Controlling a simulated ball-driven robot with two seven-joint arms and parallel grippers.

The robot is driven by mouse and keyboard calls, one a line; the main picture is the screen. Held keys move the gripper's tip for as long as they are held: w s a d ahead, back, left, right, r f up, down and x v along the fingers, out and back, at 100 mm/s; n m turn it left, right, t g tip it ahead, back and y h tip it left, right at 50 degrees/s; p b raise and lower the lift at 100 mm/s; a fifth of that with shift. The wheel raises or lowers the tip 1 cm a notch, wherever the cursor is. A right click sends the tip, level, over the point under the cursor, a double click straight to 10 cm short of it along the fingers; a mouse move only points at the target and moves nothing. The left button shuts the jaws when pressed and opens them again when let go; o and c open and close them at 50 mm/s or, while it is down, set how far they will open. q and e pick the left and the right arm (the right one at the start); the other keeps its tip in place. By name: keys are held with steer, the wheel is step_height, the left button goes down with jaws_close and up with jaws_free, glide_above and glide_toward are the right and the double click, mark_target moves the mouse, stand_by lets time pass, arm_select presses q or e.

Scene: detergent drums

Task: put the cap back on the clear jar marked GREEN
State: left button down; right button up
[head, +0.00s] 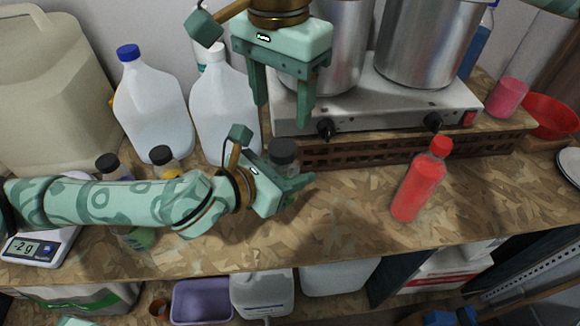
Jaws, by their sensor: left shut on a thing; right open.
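My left gripper (301,190) is low over the middle of the bench and shut at a clear, dark-capped container (283,152). The container's top shows just above the fingers; the rest is hidden, and I can read no label on it. My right gripper (282,112) is open and empty, fingers pointing down, above that dark top. Two more black caps, one at the left (107,164) and one over yellow contents (160,155), show behind my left arm. Something greenish (140,238) shows below the arm, mostly hidden. I cannot make out the word GREEN anywhere.
White jugs (152,110) stand behind at the left. A hotplate (390,105) with steel pots is at the back. A red bottle (420,182) stands on the right. A scale (40,245) is at far left. The bench between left gripper and red bottle is clear.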

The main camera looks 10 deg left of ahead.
mark_target(282, 147)
steer(key=shift+f, duration=4)
steer(key=c, duration=1)
